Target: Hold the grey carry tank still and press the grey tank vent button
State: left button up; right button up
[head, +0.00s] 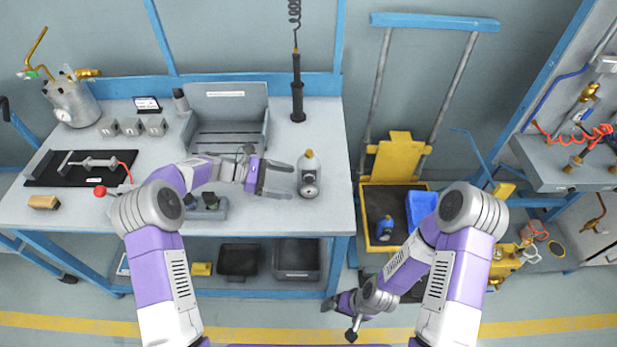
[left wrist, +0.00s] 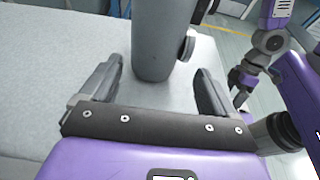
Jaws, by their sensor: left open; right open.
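The grey carry tank (head: 309,176) stands upright near the right end of the bench, with a yellow-brown top and a round gauge on its front. It also shows in the left wrist view (left wrist: 155,40), its top cut off. My left gripper (head: 292,180) is open and points at the tank from the left. In the left wrist view (left wrist: 165,85) the tank's lower body stands just ahead of and partly between the open fingers, with room on both sides. I cannot make out the vent button. My right gripper (head: 338,318) is open and empty, low in front of the bench.
A yellow cart (head: 371,225) stands right of the bench. The bench top right of the tank is clear.

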aim_at(305, 185)
pick_arm(q)
jog(key=shift+b+x, duration=0.3)
jog(key=shift+x, duration=2.9)
pick_arm(e)
jog(key=shift+f, duration=0.45)
pick_arm(q)
jog(key=shift+c, duration=0.4)
jog(key=shift+c, duration=1.2)
pick_arm(e)
grip_shut()
